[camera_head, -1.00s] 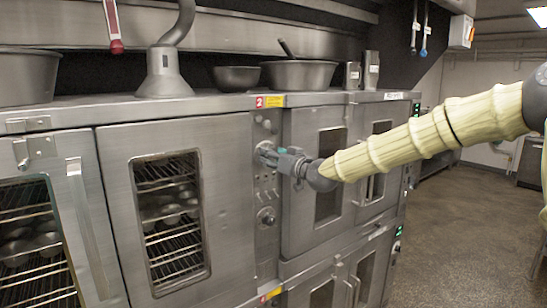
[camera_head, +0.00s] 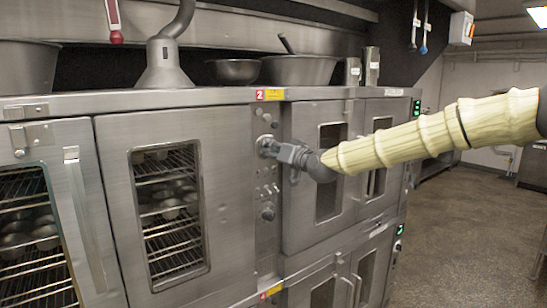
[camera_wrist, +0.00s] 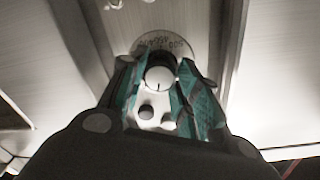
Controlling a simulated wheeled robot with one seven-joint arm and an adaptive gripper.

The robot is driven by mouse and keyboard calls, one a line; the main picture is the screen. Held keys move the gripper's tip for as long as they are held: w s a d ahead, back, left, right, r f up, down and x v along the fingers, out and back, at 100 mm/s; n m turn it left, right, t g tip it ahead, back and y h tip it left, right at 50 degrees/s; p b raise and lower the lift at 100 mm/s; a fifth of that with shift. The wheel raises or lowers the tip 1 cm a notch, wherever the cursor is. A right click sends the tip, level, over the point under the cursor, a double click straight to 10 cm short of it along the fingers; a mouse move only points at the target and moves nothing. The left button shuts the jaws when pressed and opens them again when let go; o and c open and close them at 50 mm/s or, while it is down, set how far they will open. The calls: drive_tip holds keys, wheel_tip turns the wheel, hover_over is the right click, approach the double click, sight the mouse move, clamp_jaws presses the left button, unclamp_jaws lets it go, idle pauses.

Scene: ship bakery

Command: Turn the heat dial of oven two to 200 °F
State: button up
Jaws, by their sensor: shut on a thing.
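Oven two (camera_head: 178,205) is a steel oven with a glass door and a red "2" label (camera_head: 260,95) above its control panel. My gripper (camera_head: 268,147) is at the upper part of that panel and hides the dial there in the head view. In the wrist view my gripper (camera_wrist: 160,95) has teal-padded fingers shut on the pale round heat dial (camera_wrist: 160,78), one on each side. A round scale plate (camera_wrist: 168,43) with small numbers shows behind the dial. The dial's exact setting cannot be read.
Another knob (camera_head: 267,211) sits lower on the same panel. A second steel oven door (camera_head: 301,185) stands just right of the panel. Bowls (camera_head: 300,70) and a grey hood pipe (camera_head: 164,65) stand on top. The floor (camera_head: 455,230) at right is clear.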

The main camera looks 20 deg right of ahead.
drive_tip(key=m+b, duration=0.2)
drive_tip(key=shift+d+f+m, duration=0.1)
drive_tip(key=shift+f+m, duration=0.05)
drive_tip(key=shift+m, duration=0.25)
drive_tip(key=shift+m+b, duration=0.6)
drive_tip(key=shift+m, duration=0.2)
drive_tip(key=shift+r, duration=0.2)
drive_tip(key=o, duration=1)
drive_tip(key=shift+v, duration=6)
